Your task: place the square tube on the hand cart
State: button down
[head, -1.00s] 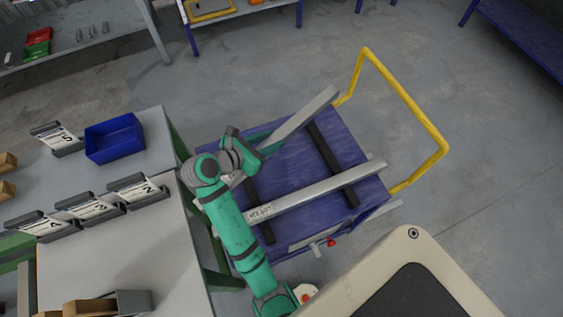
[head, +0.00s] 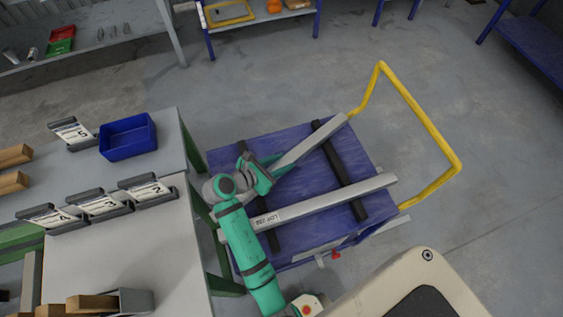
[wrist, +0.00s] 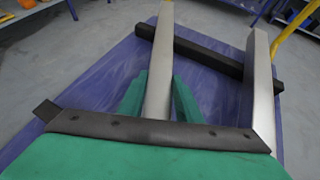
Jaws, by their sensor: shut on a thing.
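My gripper (head: 270,168) is shut on a grey square tube (head: 307,146) above the hand cart's blue deck (head: 300,186). In the wrist view the held tube (wrist: 161,60) runs away between my green fingers (wrist: 160,90) and crosses over a black bearer bar (wrist: 215,58). I cannot tell whether it touches the bar. A second grey tube (head: 335,200), with a white label, lies across both bearers; it shows at the right in the wrist view (wrist: 259,90). The two tubes are apart. My arm hides the held tube's near end.
The cart's yellow handle (head: 425,125) rises at the right. A grey table (head: 160,245) at left carries a blue bin (head: 128,137), several numbered label holders and wooden blocks (head: 92,303). Open floor (head: 500,210) lies right of the cart.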

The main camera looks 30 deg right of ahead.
jog(key=c, duration=1.3)
grip_release()
jog(key=shift+f, duration=0.15)
jog(key=shift+r, duration=0.2)
jog(key=v, duration=1.2)
jog(key=shift+s+f, duration=0.1)
